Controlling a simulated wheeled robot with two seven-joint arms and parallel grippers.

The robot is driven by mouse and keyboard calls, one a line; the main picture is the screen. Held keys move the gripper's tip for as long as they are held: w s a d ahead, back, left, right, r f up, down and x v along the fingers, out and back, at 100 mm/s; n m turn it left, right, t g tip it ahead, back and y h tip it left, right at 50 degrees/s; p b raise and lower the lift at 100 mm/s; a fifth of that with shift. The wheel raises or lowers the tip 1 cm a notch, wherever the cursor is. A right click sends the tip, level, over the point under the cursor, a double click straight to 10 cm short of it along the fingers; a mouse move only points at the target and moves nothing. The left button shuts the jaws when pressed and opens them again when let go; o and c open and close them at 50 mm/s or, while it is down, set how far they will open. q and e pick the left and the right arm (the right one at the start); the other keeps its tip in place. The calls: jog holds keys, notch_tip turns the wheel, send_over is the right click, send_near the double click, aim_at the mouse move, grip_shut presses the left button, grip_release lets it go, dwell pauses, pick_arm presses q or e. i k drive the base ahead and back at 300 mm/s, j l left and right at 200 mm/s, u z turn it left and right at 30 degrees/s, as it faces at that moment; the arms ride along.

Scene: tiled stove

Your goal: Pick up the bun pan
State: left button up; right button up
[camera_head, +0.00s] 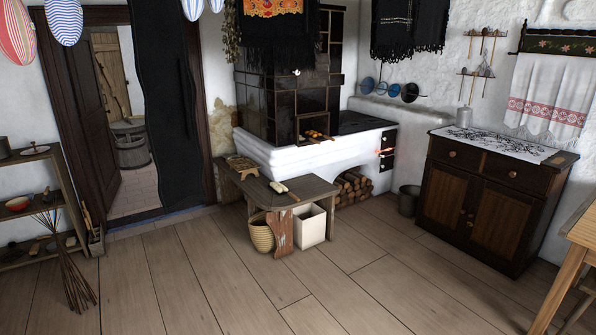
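A small tan, tray-like thing with lumpy contents (241,165) lies on the left end of a low wooden bench (310,188). It looks most like the bun pan, but it is too small to be sure. Another small thing with orange pieces (317,136) sits on the white ledge of the tiled stove (300,150), in front of the stove opening; I cannot tell whether it is a pan. Neither of my grippers is in view.
A pale rolling-pin-like object (279,187) lies on the bench. A basket (262,234) and a white bin (312,226) stand by it. A dark cabinet (490,200) stands right, shelves (40,205) left, a wooden table (575,235) front right. The middle floor (230,285) is clear.

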aim_at(314, 135)
jog(key=i, duration=2.2)
jog(key=l+z, duration=0.05)
jog(key=l, duration=0.05)
